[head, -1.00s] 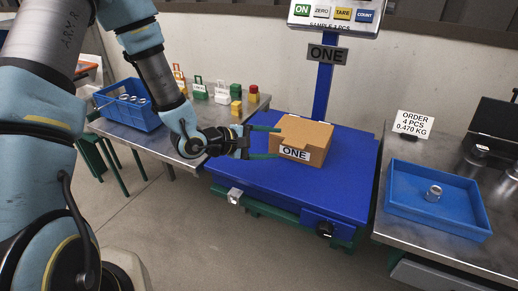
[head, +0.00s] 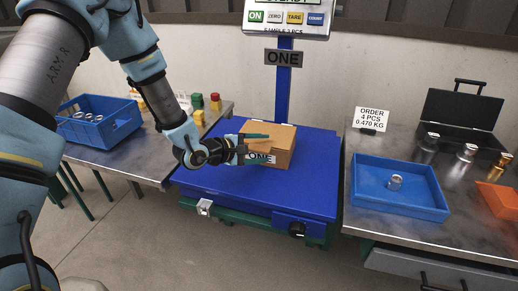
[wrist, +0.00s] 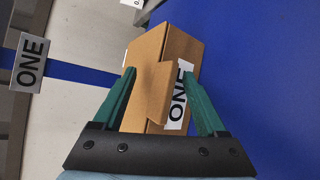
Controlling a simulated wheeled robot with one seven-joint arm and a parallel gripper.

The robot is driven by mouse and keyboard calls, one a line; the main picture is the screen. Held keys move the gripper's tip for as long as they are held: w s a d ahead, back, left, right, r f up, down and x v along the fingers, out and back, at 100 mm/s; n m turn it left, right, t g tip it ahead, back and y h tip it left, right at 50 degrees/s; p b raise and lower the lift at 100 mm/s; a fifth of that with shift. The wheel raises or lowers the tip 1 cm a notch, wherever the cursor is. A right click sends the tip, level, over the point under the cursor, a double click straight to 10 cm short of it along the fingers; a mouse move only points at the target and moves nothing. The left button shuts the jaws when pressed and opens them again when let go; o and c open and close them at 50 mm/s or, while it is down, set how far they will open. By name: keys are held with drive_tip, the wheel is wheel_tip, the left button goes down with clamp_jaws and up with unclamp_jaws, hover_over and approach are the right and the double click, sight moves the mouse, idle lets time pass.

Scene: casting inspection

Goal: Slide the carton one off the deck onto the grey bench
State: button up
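The carton (head: 280,145) is a brown box with a white ONE label. It sits on the blue deck (head: 230,185), toward its back middle, and fills the middle of the wrist view (wrist: 180,50). My gripper (head: 268,148) reaches it from the left, with its green fingers apart. One finger shows across the carton's top and the other across its label side. In the wrist view the fingers (wrist: 160,80) lie on either side of the near part of the carton; firm contact cannot be told. Grey metal benches stand to the right (head: 410,225) and left (head: 140,160) of the deck.
The right bench holds a blue tray (head: 425,205) with a metal part, an order sign (head: 371,120), a black case (head: 460,108) and metal cylinders. The left bench holds a blue bin (head: 75,132). A blue post (head: 284,90) with a ONE plate rises behind the deck.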

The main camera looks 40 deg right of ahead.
clamp_jaws()
idle(0.4)
drive_tip(key=shift+w+a+f, duration=0.1)
drive_tip(key=shift+w+a, duration=2.5)
drive_tip(key=shift+w, duration=0.55)
drive_tip(key=shift+w+a, duration=2.6)
drive_tip(key=shift+w, duration=0.5)
drive_tip(key=shift+w+a+f, duration=0.1)
drive_tip(key=shift+w+a, duration=2.5)
drive_tip(key=shift+w, duration=0.55)
drive_tip(key=shift+w+a+r, duration=0.1)
drive_tip(key=shift+w+a, duration=1.75)
drive_tip(key=shift+w, duration=0.45)
drive_tip(key=shift+w+a+f, duration=0.1)
drive_tip(key=shift+w+a, duration=1.75)
drive_tip(key=shift+w, duration=0.4)
drive_tip(key=shift+w+a+r, duration=0.1)
drive_tip(key=shift+w+a, duration=1.75)
drive_tip(key=shift+w, duration=0.45)
unclamp_jaws()
drive_tip(key=shift+d, duration=0.1)
drive_tip(key=shift+r, duration=0.1)
